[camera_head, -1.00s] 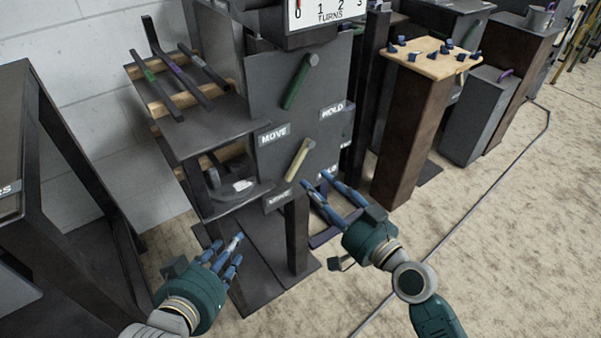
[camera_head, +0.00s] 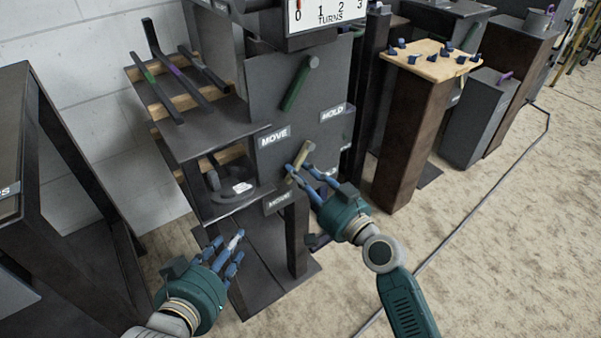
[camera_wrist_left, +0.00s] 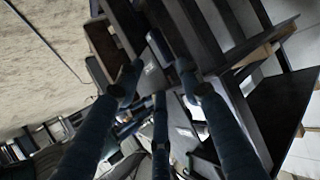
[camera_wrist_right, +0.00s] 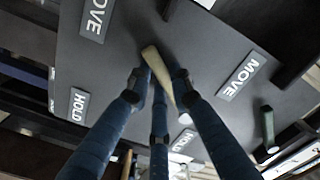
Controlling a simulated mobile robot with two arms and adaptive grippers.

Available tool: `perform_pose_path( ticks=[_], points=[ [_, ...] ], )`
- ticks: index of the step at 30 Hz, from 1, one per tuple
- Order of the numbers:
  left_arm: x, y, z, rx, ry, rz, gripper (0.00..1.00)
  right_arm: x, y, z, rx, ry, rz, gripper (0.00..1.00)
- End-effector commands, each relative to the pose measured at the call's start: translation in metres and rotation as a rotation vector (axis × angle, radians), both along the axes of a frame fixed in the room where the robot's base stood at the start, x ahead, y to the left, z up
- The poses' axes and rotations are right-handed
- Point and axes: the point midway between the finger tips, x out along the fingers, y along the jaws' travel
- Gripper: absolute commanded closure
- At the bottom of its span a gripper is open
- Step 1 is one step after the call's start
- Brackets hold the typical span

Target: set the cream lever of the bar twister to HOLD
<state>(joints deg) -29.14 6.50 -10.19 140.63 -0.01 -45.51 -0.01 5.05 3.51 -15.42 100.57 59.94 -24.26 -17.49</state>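The bar twister's dark panel (camera_head: 268,85) stands at the centre of the head view. Its cream lever (camera_head: 303,152) points down and left toward the lower MOVE label (camera_head: 280,203). My right gripper (camera_head: 302,173) is at the lever's lower end. In the right wrist view the cream lever (camera_wrist_right: 158,72) lies between its fingers, which look open; contact is unclear. My left gripper (camera_head: 226,248) is open and empty, below left of the panel.
A green lever (camera_head: 300,83) sits higher on the panel, pointing toward the upper MOVE label (camera_head: 273,135). A rack of dark bars (camera_head: 180,75) is at left. A wooden-topped pedestal (camera_head: 425,62) stands at right. The floor at right (camera_head: 510,230) is clear except for a cable.

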Motion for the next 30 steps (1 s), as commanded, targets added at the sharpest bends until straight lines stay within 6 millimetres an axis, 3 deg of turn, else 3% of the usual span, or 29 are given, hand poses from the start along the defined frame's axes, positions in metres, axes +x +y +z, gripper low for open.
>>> perform_pose_path(
  ticks=[11,17,22,30],
  points=[
    [0.004,-0.001,0.005,-0.007,-0.029,-0.001,0.63,0.001,-0.001,-0.002,-0.015,-0.009,0.000,1.00],
    [0.021,-0.010,0.043,-0.048,-0.205,-0.013,0.63,0.003,-0.005,-0.005,-0.069,-0.048,0.000,1.00],
    [0.030,-0.020,0.094,-0.105,-0.429,-0.027,0.63,0.007,-0.010,-0.009,-0.152,-0.109,0.000,1.00],
    [0.015,-0.027,0.180,-0.206,-0.805,-0.048,0.63,0.016,-0.022,-0.012,-0.329,-0.238,0.000,1.00]
  ],
)
